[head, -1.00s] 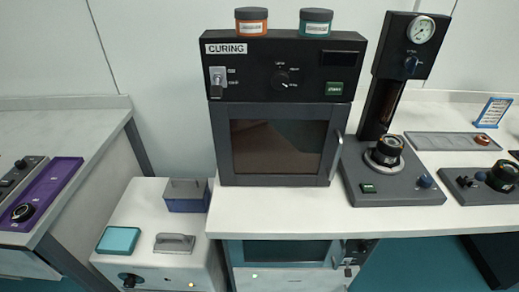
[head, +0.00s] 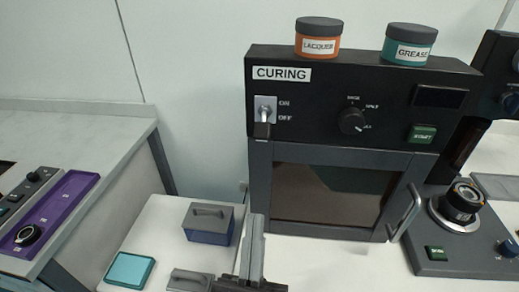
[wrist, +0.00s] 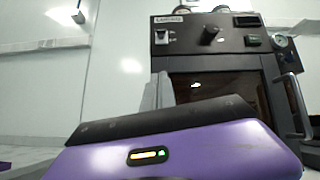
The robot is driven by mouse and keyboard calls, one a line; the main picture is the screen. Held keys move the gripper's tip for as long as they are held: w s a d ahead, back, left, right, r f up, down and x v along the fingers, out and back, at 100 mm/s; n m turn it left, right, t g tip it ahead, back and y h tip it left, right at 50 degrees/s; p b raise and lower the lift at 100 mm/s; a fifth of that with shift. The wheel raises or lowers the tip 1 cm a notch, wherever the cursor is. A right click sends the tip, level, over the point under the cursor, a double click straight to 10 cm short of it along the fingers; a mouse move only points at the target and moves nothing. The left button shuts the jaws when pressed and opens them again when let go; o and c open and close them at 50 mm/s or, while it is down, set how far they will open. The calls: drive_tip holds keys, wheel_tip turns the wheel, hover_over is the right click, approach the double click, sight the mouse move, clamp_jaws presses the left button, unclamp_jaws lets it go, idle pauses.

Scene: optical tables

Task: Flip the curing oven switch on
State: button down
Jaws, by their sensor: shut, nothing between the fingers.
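The curing oven (head: 330,180) is a black and grey box labelled CURING. Its switch (head: 264,112) is at the upper left of the panel, beside ON and OFF marks. The lever points down, toward OFF. The switch also shows in the wrist view (wrist: 162,38), ahead of and above my gripper. My gripper (head: 252,225) is at the bottom of the head view, below the switch and in front of the oven's lower left. Its fingers are together, empty and pointing up, clear of the switch. In the wrist view, the fingers (wrist: 158,92) show past my purple gripper body.
A lacquer jar (head: 318,40) and a grease jar (head: 409,46) stand on the oven. The panel also has a knob (head: 352,121) and a green START button (head: 422,134). The door handle (head: 405,214) juts out at right.

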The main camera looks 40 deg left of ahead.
sight(263, 131)
drive_tip(key=shift+d+r+m+t+h, duration=0.1)
drive_tip(key=shift+d+m+t+h, duration=0.05)
drive_tip(key=shift+m, duration=0.5)
drive_tip(key=shift+d+r+m+t+h, duration=0.1)
drive_tip(key=shift+d+m+t+h, duration=0.05)
drive_tip(key=shift+m, duration=0.5)
drive_tip(key=shift+f, duration=0.1)
drive_tip(key=p+x, duration=0.3)
drive_tip(key=x, duration=0.7)
drive_tip(key=shift+s+r, duration=0.1)
drive_tip(key=shift+r, duration=0.1)
drive_tip(key=shift+s+d+r+p, duration=0.15)
drive_tip(key=shift+s+r+p, duration=0.1)
drive_tip(key=shift+r+p, duration=0.25)
drive_tip(key=shift+s+d+r+p, duration=0.25)
drive_tip(key=shift+r+p, duration=0.15)
drive_tip(key=shift+r, duration=0.15)
drive_tip(key=shift+s+d+r+p, duration=0.1)
drive_tip(key=shift+s+r+p, duration=0.2)
drive_tip(key=shift+r+p, duration=0.2)
drive_tip(key=shift+r, duration=0.1)
drive_tip(key=shift+s+d+r+g+p, duration=0.1)
drive_tip(key=shift+g+p, duration=0.3)
drive_tip(key=shift+p, duration=0.5)
